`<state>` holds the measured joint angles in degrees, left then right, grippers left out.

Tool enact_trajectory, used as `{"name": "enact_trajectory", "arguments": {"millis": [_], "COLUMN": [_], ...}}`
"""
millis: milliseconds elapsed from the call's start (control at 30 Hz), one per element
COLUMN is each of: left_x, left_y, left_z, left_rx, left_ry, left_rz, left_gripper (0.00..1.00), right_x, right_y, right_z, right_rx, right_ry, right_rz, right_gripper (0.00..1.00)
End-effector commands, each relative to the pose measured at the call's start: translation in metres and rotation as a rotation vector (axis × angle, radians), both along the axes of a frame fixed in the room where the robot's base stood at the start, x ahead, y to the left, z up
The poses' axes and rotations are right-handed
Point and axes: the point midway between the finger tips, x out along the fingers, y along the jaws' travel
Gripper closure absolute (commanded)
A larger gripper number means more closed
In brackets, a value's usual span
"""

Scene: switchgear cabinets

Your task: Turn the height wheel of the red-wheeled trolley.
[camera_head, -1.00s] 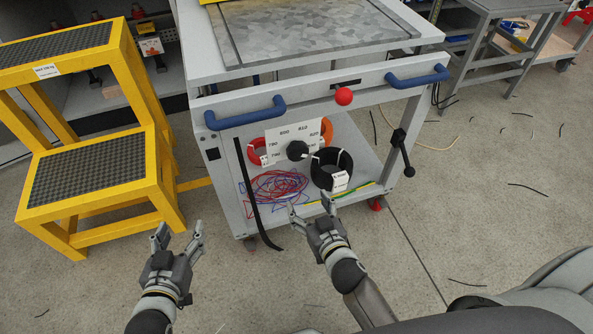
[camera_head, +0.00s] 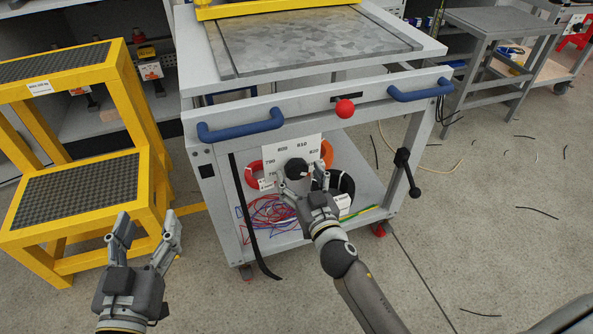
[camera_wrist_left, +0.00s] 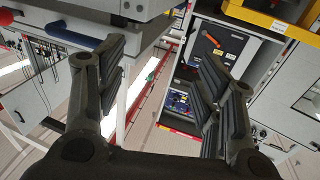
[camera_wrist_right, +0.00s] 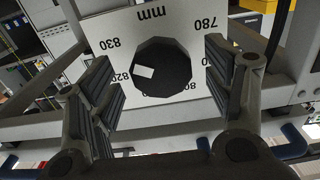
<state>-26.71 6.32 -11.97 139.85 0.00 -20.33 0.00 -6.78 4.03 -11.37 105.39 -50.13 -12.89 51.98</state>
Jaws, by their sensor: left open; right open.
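The grey trolley (camera_head: 335,112) with blue handles stands in front of me; its right front caster (camera_head: 378,229) is red. A black round knob (camera_head: 297,169) sits in front of a white plate with mm height numbers (camera_head: 306,148). My right gripper (camera_head: 303,181) is open just before the knob. In the right wrist view the knob (camera_wrist_right: 160,67) lies between the two spread fingers, with no contact visible, and a white mark shows on its face. My left gripper (camera_head: 148,232) is open and empty, in front of the yellow steps and left of the trolley.
Yellow steps (camera_head: 75,185) stand left of the trolley. A red ball knob (camera_head: 345,108) and a black crank handle (camera_head: 407,172) are on the trolley's front and right side. Cable coils (camera_head: 345,184) and loose wires lie on its lower shelf. A black strip (camera_head: 245,215) hangs at its left.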

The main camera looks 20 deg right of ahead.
Motion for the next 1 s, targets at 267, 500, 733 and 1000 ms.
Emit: {"name": "enact_trajectory", "arguments": {"millis": [267,500,733,1000], "left_x": [0.000,0.000,0.000,0.000], "left_y": [-0.002,-0.002,-0.002,-0.002], "left_z": [0.012,0.013,0.013,0.013], "left_rx": [-0.017,-0.019,-0.019,-0.019], "left_ry": [-0.063,-0.071,-0.070,-0.070], "left_rz": [-0.004,-0.004,-0.004,-0.004], "left_gripper": [0.38,0.38,0.38,0.38], "right_x": [0.025,0.028,0.028,0.028], "right_y": [0.001,0.001,0.001,0.001], "right_z": [0.000,0.000,0.000,0.000], "right_rx": [0.000,0.001,0.001,0.001], "right_ry": [0.000,0.001,0.001,0.001], "right_rz": [0.001,0.000,0.001,0.001], "right_gripper": [0.26,0.26,0.43,0.72]}}
